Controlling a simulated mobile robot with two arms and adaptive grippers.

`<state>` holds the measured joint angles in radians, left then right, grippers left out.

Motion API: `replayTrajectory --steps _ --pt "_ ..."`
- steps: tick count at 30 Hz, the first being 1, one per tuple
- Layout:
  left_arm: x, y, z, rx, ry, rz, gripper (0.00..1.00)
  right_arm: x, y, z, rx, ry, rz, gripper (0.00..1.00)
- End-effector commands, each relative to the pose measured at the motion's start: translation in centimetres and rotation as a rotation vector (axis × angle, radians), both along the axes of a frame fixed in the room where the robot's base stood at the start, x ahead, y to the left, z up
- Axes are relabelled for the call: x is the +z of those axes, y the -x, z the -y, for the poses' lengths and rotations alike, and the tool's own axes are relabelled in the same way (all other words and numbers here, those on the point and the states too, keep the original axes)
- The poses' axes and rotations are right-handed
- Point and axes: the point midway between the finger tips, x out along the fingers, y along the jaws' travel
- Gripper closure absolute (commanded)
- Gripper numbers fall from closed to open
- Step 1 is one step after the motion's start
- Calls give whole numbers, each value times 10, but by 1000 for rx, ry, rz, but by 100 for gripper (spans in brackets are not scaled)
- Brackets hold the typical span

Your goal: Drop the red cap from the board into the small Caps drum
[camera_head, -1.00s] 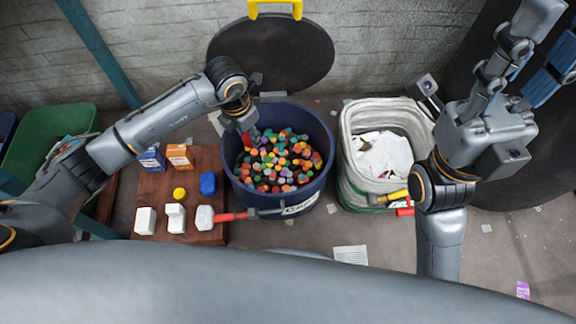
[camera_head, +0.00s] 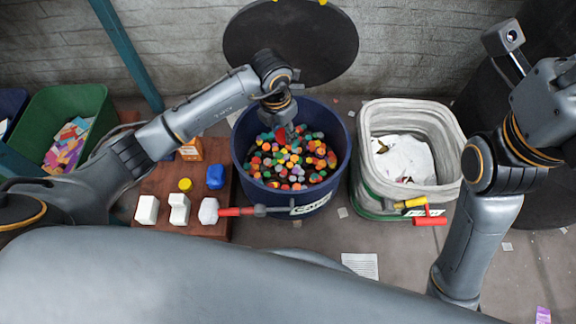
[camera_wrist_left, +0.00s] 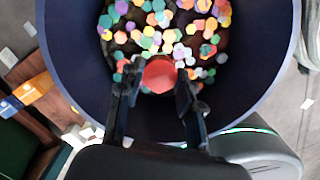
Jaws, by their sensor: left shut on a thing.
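The red cap (camera_wrist_left: 159,75) is between the two fingers of my left gripper (camera_wrist_left: 158,88) in the left wrist view. My left gripper (camera_head: 281,122) is shut on it, and the cap also shows below the fingers in the head view (camera_head: 281,134). Both are over the dark blue Caps drum (camera_head: 241,165), inside its rim as seen from above. The drum's rim also shows in the left wrist view (camera_wrist_left: 62,62). Many coloured caps lie in the drum. The brown board (camera_head: 150,188) is left of the drum. My right gripper is outside the head view.
The board carries a yellow cap (camera_head: 185,185), a blue cap (camera_head: 215,177), several white pieces and an orange box (camera_head: 192,149). A white-lined bin (camera_head: 446,120) stands right of the drum. The drum's dark lid (camera_head: 345,45) is behind it. A green bin (camera_head: 95,97) is at left.

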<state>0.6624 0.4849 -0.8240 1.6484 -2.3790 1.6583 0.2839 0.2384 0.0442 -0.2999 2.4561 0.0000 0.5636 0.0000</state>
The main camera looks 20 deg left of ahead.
Motion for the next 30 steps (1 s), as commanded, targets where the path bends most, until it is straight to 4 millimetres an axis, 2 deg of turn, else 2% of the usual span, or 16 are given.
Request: replayTrajectory --steps 8,9,12,13,23,26,30 --pt "-1 0 0 0 0 0 72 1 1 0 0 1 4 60" --pt "-1 0 0 0 0 0 62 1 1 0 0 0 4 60" --pt "-1 0 0 0 0 0 42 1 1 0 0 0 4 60" --pt "-1 0 0 0 0 0 38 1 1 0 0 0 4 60" --pt "1 0 0 -1 0 1 38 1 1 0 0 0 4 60" --pt "10 0 0 0 1 2 38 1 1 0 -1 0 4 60" --pt "35 2 -3 -1 0 6 38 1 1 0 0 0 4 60"
